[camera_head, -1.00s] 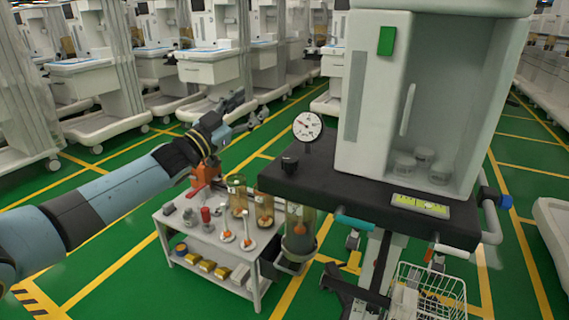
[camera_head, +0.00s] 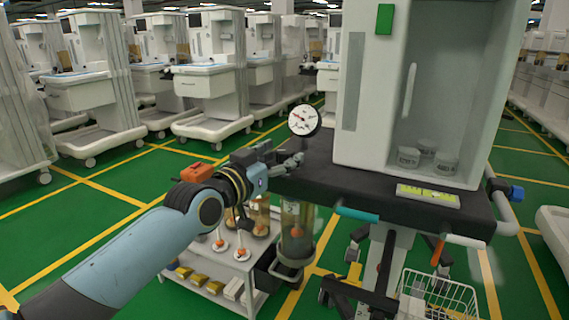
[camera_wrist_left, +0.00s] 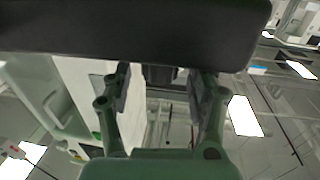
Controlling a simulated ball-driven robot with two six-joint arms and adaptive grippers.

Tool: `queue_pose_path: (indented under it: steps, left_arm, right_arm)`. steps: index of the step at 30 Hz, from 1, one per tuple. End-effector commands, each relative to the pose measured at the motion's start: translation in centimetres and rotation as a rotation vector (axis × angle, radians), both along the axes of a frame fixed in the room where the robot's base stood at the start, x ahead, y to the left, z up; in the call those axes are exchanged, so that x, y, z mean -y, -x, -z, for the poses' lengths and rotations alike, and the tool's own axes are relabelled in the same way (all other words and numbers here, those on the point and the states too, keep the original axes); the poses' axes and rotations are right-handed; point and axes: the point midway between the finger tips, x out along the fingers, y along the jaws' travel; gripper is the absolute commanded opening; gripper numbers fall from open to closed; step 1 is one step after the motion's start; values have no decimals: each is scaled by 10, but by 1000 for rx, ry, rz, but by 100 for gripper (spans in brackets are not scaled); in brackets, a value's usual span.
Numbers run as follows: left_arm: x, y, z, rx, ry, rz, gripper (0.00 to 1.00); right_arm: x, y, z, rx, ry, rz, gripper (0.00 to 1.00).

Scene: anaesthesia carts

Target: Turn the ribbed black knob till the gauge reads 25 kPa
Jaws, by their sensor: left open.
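The gauge (camera_head: 303,120) is a round white dial with a dark rim at the left edge of the cart's black worktop (camera_head: 340,185). Its numbers are too small to read. My left gripper (camera_head: 292,163) is open at the worktop's left end, below the gauge, and hides the knob in the head view. The upside-down left wrist view shows the ribbed black knob (camera_wrist_left: 160,75) against the dark worktop, between the two open fingers (camera_wrist_left: 162,88) with a gap at each side. My right gripper is not in view.
A white cabinet (camera_head: 375,100) with a handle and several small jars stands on the worktop. A glass canister (camera_head: 297,225) hangs below its left end. A low white trolley (camera_head: 207,287) with small items stands behind my left arm. Other carts stand further back.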

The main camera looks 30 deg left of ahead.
Motion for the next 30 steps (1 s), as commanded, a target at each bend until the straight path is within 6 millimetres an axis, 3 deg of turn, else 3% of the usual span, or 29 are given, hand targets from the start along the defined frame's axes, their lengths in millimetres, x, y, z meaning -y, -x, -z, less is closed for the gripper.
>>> queue_pose_path:
  steps: [6,14,27,30]
  left_arm:
    - [1,-18,0,1,-1,0,59]
    - [1,-18,-1,0,-1,0,59]
    - [1,-18,-1,1,-1,0,1]
    - [1,-18,-2,0,0,-3,0]
  right_arm:
    - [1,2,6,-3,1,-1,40]
    - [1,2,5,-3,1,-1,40]
    - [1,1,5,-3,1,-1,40]
    - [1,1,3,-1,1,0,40]
